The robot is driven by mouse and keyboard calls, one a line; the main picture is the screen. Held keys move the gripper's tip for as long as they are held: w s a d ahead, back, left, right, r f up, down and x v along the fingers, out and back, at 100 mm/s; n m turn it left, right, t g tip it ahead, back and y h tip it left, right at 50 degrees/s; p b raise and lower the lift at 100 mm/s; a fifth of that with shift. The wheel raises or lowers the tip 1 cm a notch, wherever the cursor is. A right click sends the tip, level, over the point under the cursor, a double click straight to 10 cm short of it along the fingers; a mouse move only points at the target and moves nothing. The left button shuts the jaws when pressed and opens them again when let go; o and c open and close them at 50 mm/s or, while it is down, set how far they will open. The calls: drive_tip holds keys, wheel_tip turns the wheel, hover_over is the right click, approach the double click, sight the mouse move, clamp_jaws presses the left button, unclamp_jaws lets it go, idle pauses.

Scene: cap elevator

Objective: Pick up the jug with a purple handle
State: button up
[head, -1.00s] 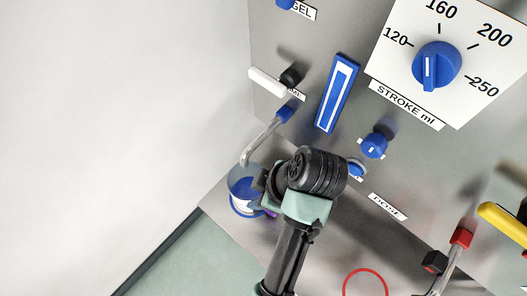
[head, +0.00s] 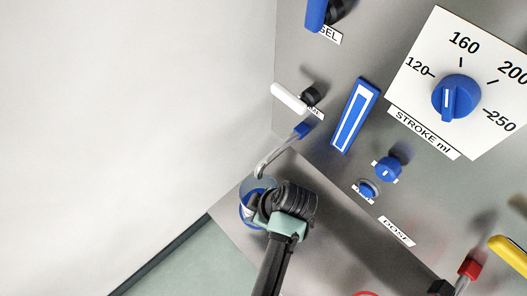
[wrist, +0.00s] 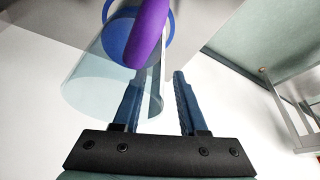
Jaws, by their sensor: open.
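The jug (head: 246,196) is clear with a blue band and stands on the grey ledge under a bent metal spout. In the wrist view its purple handle (wrist: 148,35) runs down from the top edge, with the see-through body (wrist: 95,85) behind and to the left. My gripper (wrist: 160,76) is open, its two dark blue fingers pointing toward the handle. The handle's lower end shows close to the left fingertip, and nothing is held. I cannot tell whether the finger touches the jug. In the head view my wrist hides the handle and the fingertips.
The metal spout (head: 277,155) with a blue fitting hangs just above the jug. The steel panel carries a white lever (head: 289,97), a blue gauge (head: 355,115) and blue knobs. A white wall (head: 130,100) fills the left, with open floor below it.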

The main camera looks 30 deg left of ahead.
drive_tip(key=shift+a+f, duration=0.25)
drive_tip(key=shift+f, duration=0.35)
clamp_jaws()
idle(1.0)
